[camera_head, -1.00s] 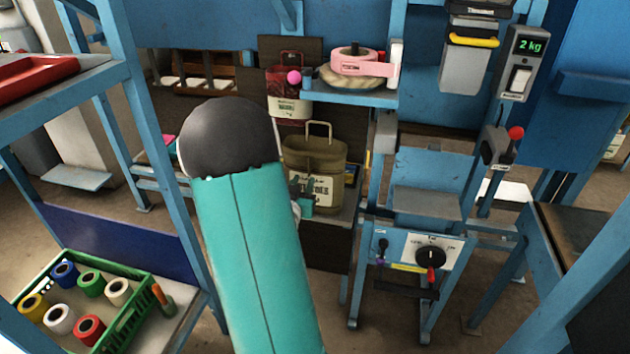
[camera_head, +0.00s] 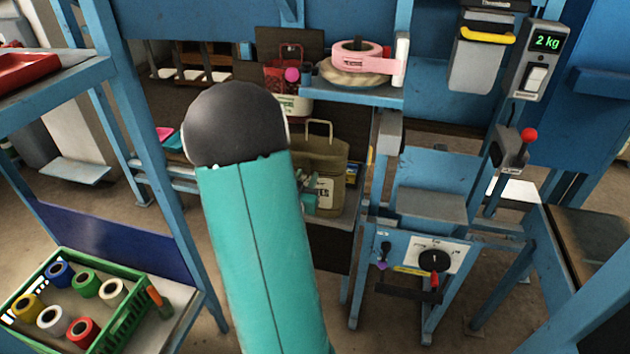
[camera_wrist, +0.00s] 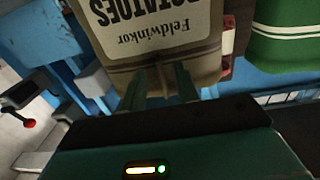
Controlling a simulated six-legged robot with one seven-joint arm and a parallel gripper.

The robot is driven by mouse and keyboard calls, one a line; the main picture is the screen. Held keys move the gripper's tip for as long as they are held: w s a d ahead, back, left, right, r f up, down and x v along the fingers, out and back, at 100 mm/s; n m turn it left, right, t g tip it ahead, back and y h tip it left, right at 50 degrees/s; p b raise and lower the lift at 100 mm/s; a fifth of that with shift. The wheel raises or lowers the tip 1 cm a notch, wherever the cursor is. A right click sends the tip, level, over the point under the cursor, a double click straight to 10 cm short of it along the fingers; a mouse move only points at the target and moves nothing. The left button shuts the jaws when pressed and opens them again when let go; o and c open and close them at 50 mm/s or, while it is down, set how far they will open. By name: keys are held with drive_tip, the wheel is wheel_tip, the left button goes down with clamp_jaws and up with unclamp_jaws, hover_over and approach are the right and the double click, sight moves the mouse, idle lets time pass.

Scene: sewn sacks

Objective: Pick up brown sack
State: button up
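The brown sack (camera_head: 330,160) stands upright on a low dark shelf behind my teal arm, with a loop handle on top and a white printed label. My arm hides its left part. In the wrist view the sack (camera_wrist: 150,62) shows close up, with upside-down lettering reading "POTATOES" and "Feldwinkor". My gripper (camera_wrist: 160,80) has its two green fingers apart, at the sack's near edge. A narrow brown strip of the sack shows between them; I cannot tell whether they touch it. In the head view my gripper (camera_head: 308,198) is mostly hidden beside the sack.
A shelf with a pink tape roll (camera_head: 358,52) and a red basket (camera_head: 287,75) are above and behind the sack. A blue machine frame (camera_head: 430,190) stands close on the right. A green crate (camera_head: 125,318) of spools is lower left. A green item (camera_wrist: 285,35) is beside the sack.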

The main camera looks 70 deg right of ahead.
drive_tip(key=shift+d, duration=0.25)
drive_tip(key=shift+a, duration=0.1)
drive_tip(key=shift+c, duration=0.4)
clamp_jaws()
